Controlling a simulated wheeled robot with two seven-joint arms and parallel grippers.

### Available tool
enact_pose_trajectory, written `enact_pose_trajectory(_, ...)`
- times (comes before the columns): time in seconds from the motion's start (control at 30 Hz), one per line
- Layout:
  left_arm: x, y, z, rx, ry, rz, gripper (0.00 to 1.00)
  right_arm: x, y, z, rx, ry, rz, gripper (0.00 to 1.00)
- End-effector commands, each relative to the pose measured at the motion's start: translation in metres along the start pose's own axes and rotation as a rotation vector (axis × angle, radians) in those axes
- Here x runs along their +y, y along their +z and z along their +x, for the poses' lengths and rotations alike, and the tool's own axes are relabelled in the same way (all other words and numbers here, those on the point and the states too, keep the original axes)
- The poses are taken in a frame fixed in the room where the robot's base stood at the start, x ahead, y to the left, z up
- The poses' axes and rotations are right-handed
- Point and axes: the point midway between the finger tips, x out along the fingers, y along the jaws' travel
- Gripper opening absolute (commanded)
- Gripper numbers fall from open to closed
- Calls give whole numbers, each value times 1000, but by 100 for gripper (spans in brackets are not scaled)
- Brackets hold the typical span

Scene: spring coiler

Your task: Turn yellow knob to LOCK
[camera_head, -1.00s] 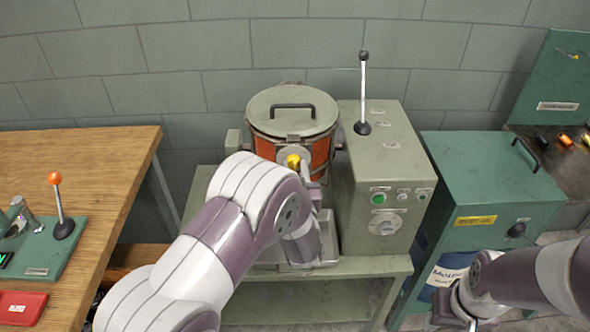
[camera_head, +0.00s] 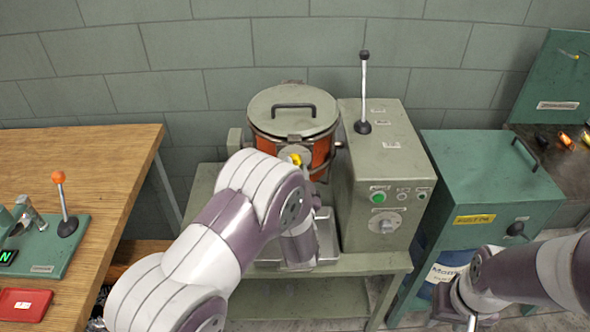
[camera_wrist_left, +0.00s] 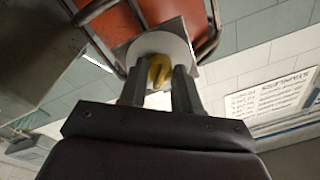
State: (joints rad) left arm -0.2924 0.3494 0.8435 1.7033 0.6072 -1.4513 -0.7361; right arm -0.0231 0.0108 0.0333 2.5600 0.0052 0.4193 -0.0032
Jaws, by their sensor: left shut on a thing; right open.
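The yellow knob (camera_head: 296,159) sits on a pale round plate on the front of the orange drum (camera_head: 322,150), below its grey lid. In the left wrist view the knob (camera_wrist_left: 159,72) lies between the two dark fingers of my left gripper (camera_wrist_left: 160,88), which is shut on it. In the head view my left arm covers the lower part of the knob and most of that gripper. No LOCK mark is readable. My right gripper (camera_head: 462,312) is open and empty at the lower right, away from the knob, partly cut off by the frame edge.
A grey control box (camera_head: 383,180) with a green button and tall lever stands right of the drum. A green cabinet (camera_head: 490,185) stands further right. A wooden table (camera_head: 95,165) with an orange-topped lever (camera_head: 63,205) is at left.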

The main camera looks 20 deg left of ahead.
Motion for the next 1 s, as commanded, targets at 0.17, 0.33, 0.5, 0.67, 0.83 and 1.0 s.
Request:
enact_pose_trajectory(0.17, 0, 1, 0, -1, 1, 9, 2, 0, 0, 0, 0, 0, 0, 43)
enact_pose_trajectory(0.33, 0, 0, 0, 0, 0, 9, 2, 0, 0, 0, 0, 0, 0, 43)
enact_pose_trajectory(0.5, 0, 0, 0, 0, 0, 8, 55, 0, 0, 0, 0, 0, 0, 43)
enact_pose_trajectory(0.67, 0, 0, 0, 0, -1, 7, 58, 0, 0, 0, 0, 0, 0, 43)
enact_pose_trajectory(0.83, 0, 0, -2, 0, 0, 7, 58, 0, 0, 0, 0, 0, 0, 43)
enact_pose_trajectory(1.0, 1, 1, -27, 1, 3, 8, 58, 0, 0, 4, 0, 0, 0, 43)
